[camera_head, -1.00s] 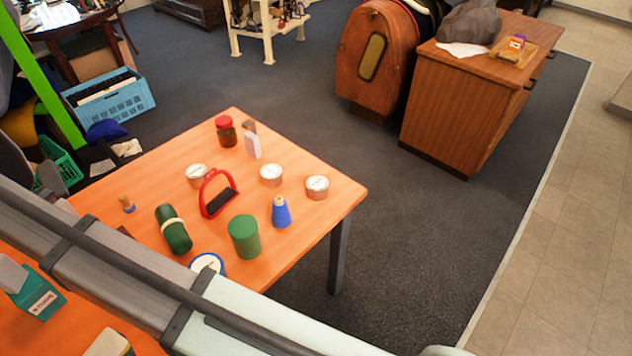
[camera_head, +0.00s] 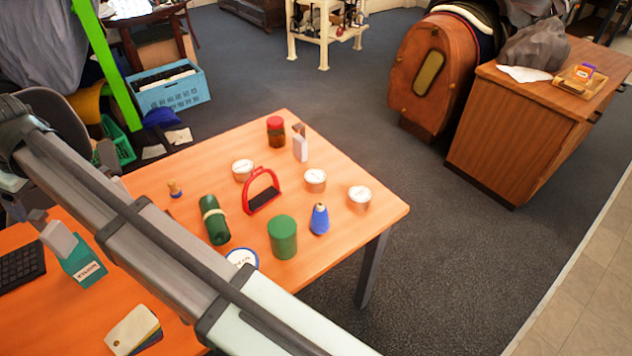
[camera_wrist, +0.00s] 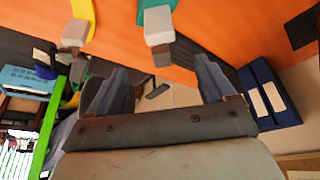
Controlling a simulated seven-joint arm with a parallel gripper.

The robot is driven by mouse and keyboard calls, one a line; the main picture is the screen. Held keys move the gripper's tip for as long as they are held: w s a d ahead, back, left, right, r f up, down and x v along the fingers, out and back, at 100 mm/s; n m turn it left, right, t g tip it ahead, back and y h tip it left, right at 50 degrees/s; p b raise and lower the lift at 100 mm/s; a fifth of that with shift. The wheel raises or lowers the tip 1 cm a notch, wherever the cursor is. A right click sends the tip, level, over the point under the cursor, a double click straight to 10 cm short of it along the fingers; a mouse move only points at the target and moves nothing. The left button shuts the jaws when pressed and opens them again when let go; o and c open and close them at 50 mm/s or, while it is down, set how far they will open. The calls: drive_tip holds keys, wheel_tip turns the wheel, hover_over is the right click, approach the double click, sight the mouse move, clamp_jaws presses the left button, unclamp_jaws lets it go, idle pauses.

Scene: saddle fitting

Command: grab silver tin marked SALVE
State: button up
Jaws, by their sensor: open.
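Three similar silvery, copper-tinted tins with white lids stand on the orange table (camera_head: 178,250) in the head view: a left tin (camera_head: 243,170), a middle tin (camera_head: 315,181) and a right tin (camera_head: 359,198). Their lid lettering is too small to read, so I cannot tell which is marked SALVE. A blue-rimmed tin with a white lid (camera_head: 242,258) is partly hidden by my arm. My gripper (camera_wrist: 160,68) is open and empty in the wrist view, over a desk area away from the tins. The head view does not show its fingers.
A teal bottle (camera_head: 85,266) stands left of my arm. Blue binders (camera_wrist: 268,92) show in the wrist view.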

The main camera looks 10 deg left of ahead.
drive_tip(key=shift+w, duration=0.1)
drive_tip(key=shift+c, duration=0.3)
idle(0.3)
drive_tip(key=w+d+f+m, duration=0.1)
drive_tip(key=w+d, duration=0.3)
drive_tip(key=w, duration=0.5)
drive_tip(key=w+d+f+m, duration=0.1)
drive_tip(key=w+d+m, duration=0.1)
drive_tip(key=w+d, duration=0.45)
drive_tip(key=w+d+f+m+t+h, duration=0.1)
drive_tip(key=w+d+f, duration=0.1)
drive_tip(key=w+d, duration=0.5)
drive_tip(key=w+d+f+m+t, duration=0.15)
drive_tip(key=w+d, duration=0.35)
drive_tip(key=w, duration=0.5)
drive_tip(key=g+h, duration=0.2)
drive_tip(key=h, duration=0.2)
approach(315, 176)
drive_tip(key=shift+w+d+f, duration=0.1)
drive_tip(key=shift+w+f, duration=0.05)
drive_tip(key=shift+f, duration=2.65)
drive_tip(key=shift+w+d+f, duration=0.1)
drive_tip(key=shift+f, duration=2.7)
